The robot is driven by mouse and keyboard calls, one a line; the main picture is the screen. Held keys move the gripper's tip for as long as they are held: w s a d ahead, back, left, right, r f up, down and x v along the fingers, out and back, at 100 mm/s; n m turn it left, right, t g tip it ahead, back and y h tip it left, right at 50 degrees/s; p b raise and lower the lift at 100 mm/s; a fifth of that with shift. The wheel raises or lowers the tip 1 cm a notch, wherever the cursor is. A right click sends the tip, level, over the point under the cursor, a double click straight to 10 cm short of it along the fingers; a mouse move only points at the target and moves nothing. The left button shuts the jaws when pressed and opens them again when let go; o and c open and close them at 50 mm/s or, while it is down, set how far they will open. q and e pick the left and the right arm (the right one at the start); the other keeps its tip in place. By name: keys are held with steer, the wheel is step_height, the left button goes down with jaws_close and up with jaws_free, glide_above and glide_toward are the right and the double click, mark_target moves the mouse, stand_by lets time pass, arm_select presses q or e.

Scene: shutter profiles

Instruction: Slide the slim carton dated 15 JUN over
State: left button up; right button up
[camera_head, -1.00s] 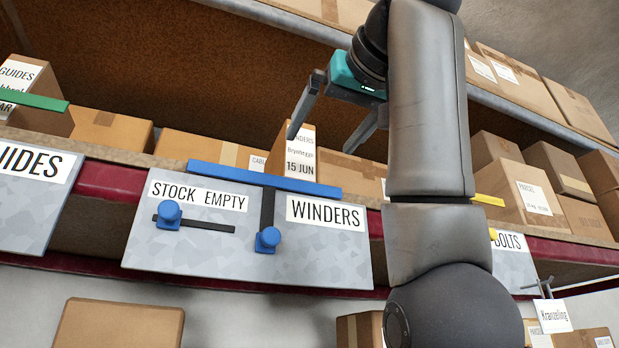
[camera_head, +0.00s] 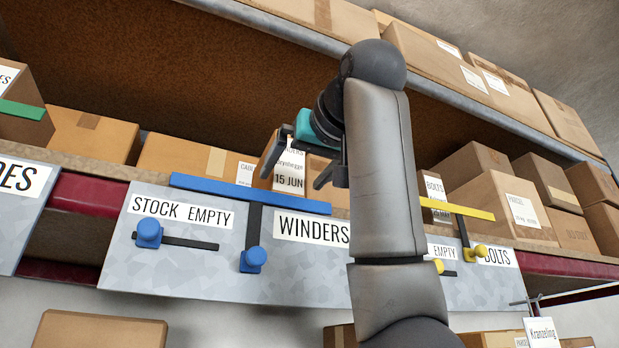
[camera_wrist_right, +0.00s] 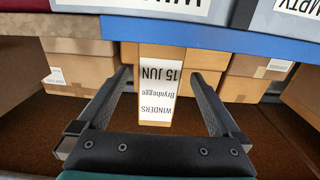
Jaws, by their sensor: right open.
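The slim carton dated 15 JUN (camera_head: 289,180) stands on the shelf behind the blue bar (camera_head: 250,194), above the WINDERS label (camera_head: 312,229). Its lower front is hidden by the bar. My right gripper (camera_head: 293,184) is open, with one finger towards each side of the carton. In the right wrist view the carton (camera_wrist_right: 161,85) appears upside down between the fingers of the gripper (camera_wrist_right: 161,77), with a visible gap on each side. My left gripper is not in view.
Brown cartons (camera_head: 192,157) stand to the left on the same shelf, and others (camera_head: 512,205) to the right behind a yellow bar (camera_head: 457,208). A grey panel (camera_head: 190,263) with blue knobs (camera_head: 149,232) hangs below.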

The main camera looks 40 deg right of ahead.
steer(key=p+x, duration=0.2)
steer(key=x, duration=0.6)
steer(key=shift+p, duration=0.35)
steer(key=shift+a, duration=0.1)
steer(key=shift+c, duration=0.4)
jaws_close()
